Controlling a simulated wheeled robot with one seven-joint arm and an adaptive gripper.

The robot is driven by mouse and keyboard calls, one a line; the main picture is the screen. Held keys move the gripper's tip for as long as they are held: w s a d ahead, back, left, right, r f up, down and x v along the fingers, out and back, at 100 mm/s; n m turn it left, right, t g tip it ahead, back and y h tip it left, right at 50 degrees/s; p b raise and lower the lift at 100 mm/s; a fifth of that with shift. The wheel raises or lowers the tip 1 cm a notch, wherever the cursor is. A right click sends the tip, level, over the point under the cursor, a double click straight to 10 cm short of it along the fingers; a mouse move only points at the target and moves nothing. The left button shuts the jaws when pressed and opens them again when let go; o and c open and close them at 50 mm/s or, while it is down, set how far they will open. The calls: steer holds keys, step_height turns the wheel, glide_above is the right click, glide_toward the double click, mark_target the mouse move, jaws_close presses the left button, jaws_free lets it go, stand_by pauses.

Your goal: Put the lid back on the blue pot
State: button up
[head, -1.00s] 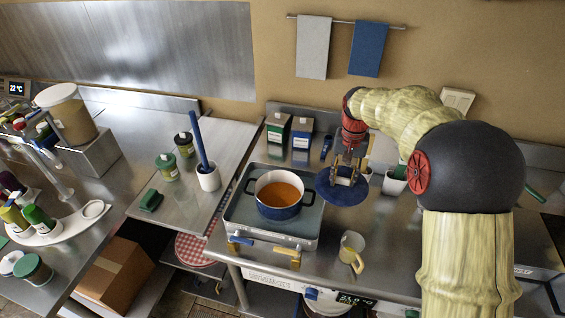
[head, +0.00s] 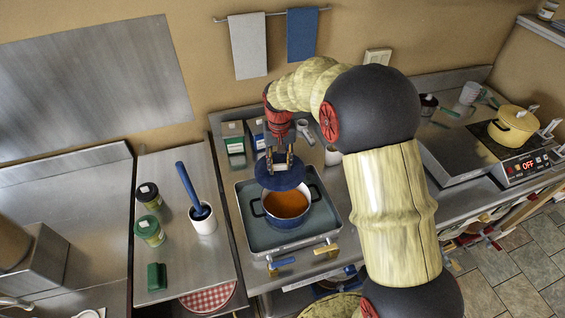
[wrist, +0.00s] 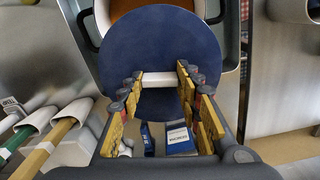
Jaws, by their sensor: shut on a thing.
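The blue pot (head: 290,239) stands on a metal tray-like burner, holding orange-brown liquid. A round dark blue lid (head: 258,178) hangs from my gripper (head: 280,168), over the back edge of the pot. The front part of the pot's opening is uncovered. In the wrist view, my gripper (wrist: 158,80) is shut on the white bar handle (wrist: 158,79) of the lid (wrist: 160,40). The lid hides most of the pot there; a little orange liquid and part of the rim show beyond it. The lid looks raised above the pot; the exact gap cannot be told.
Green and blue boxes (head: 233,145) stand behind the burner (head: 240,222). A yellow pot (head: 513,126) sits on a hotplate at far right.

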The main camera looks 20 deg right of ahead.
mark_target(286, 188)
steer(key=shift+n, duration=0.9)
steer(key=s+r+p, duration=0.1)
steer(key=s+p, duration=0.1)
steer(key=p, duration=0.1)
steer(key=s+r+p, duration=0.1)
steer(key=s+p, duration=0.1)
steer(key=p, duration=0.2)
steer(key=s+r+p, duration=0.1)
steer(key=s+p, duration=0.1)
steer(key=p, duration=0.2)
steer(key=shift+s+a+r, duration=0.15)
steer(key=shift+s+a, duration=0.05)
steer(key=shift+s+p, duration=0.65)
steer(key=shift+f+b, duration=2)
steer(key=shift+f, duration=1.3)
steer(key=shift+f, duration=0.1)
steer(key=o, duration=1.3)
steer(key=shift+o, duration=1)
steer(key=o, duration=0.3)
